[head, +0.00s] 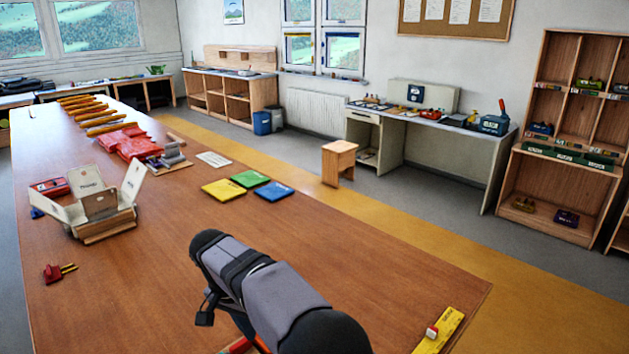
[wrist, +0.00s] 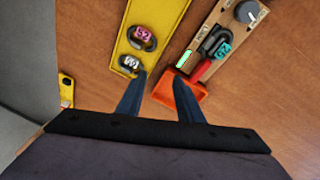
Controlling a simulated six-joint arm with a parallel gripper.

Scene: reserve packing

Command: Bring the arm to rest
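My gripper (wrist: 160,76) shows in the wrist view with its two dark fingers apart and nothing between them. It is over the brown wooden table (wrist: 160,92). The left fingertip appears beside a yellow strip (wrist: 150,22), and the right fingertip overlaps an orange tray (wrist: 160,91). I cannot tell its height above them. In the head view my grey arm reaches over the near part of the table (head: 330,240), and the gripper itself is hidden.
Tagged padlocks (wrist: 143,38) lie on the yellow strip. A wooden board (wrist: 207,38) with a knob stands close on the right. In the head view an open white box (head: 98,203), a red plug (head: 54,273) and coloured folders (head: 224,190) lie farther away. The table's middle is clear.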

